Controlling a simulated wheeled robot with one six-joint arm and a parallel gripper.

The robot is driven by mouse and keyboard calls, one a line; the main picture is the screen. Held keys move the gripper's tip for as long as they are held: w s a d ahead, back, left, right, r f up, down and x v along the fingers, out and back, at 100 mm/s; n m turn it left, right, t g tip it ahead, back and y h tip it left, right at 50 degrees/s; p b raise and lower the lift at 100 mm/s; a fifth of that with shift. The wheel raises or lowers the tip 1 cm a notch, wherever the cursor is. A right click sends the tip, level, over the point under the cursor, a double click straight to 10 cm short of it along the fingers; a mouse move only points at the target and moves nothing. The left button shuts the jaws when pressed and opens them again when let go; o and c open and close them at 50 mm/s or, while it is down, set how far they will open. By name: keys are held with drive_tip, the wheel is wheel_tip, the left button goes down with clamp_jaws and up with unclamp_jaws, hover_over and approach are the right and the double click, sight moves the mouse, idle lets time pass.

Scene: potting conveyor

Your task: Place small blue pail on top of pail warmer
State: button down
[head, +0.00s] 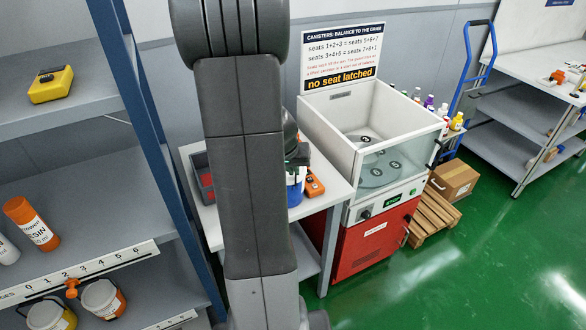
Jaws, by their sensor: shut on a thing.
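A small blue pail (295,192) with a white label shows at the right edge of my arm, over the small white table; my arm hides most of it. My gripper (299,156) is the dark part at the pail's top, also mostly hidden behind my arm. It is shut on the pail. I cannot tell whether the pail touches the table. I cannot make out a pail warmer for certain; it may be hidden behind my arm.
The white table (211,222) carries a dark bin with red inside (203,176) and an orange device (314,185). A red and white machine with an open-topped chamber (334,130) stands right of it. Grey shelves (100,190) are at left.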

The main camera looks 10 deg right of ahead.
drive_tip(key=c, duration=1.6)
unclamp_jaws()
drive_tip(key=shift+r, duration=0.1)
